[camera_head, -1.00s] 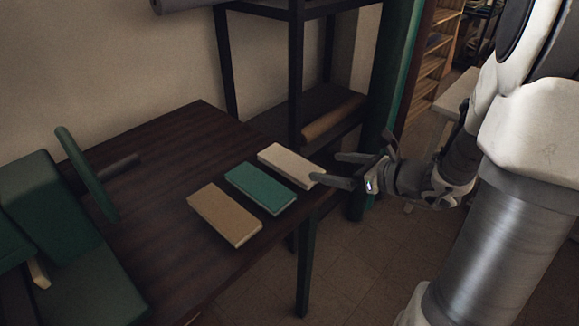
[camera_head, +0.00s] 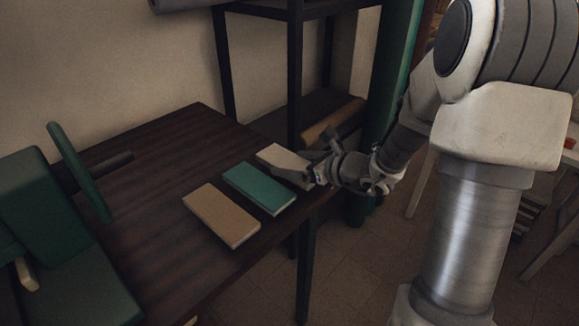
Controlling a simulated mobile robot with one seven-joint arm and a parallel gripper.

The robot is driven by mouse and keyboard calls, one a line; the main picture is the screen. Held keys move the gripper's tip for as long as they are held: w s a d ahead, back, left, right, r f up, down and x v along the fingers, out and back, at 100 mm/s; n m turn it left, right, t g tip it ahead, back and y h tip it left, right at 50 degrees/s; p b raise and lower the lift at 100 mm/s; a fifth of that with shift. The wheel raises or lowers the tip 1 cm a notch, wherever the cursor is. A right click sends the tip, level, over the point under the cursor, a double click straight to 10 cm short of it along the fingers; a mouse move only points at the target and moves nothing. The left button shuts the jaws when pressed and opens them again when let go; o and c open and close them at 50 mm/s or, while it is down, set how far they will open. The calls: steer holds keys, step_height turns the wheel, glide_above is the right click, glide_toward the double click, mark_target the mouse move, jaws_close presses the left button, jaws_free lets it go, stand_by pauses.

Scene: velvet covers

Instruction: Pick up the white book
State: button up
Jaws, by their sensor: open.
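The white book (camera_head: 281,157) lies flat on the dark wooden table (camera_head: 150,215), near its right edge. It is the farthest of three books in a row. My gripper (camera_head: 296,166) is open and reaches over the book's right end from the right. One finger lies across the near side of the book and the other shows above its far right corner. The gripper hides the book's right end. I cannot tell whether the fingers touch the book.
A teal book (camera_head: 259,187) lies just in front of the white one, with a small gap. A tan book (camera_head: 221,215) lies nearer still. A dark shelf frame (camera_head: 294,85) rises behind the table. The table's left middle is clear.

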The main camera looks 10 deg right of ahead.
steer(key=c, duration=1.2)
steer(key=shift+r, duration=0.1)
steer(key=shift+c, duration=0.2)
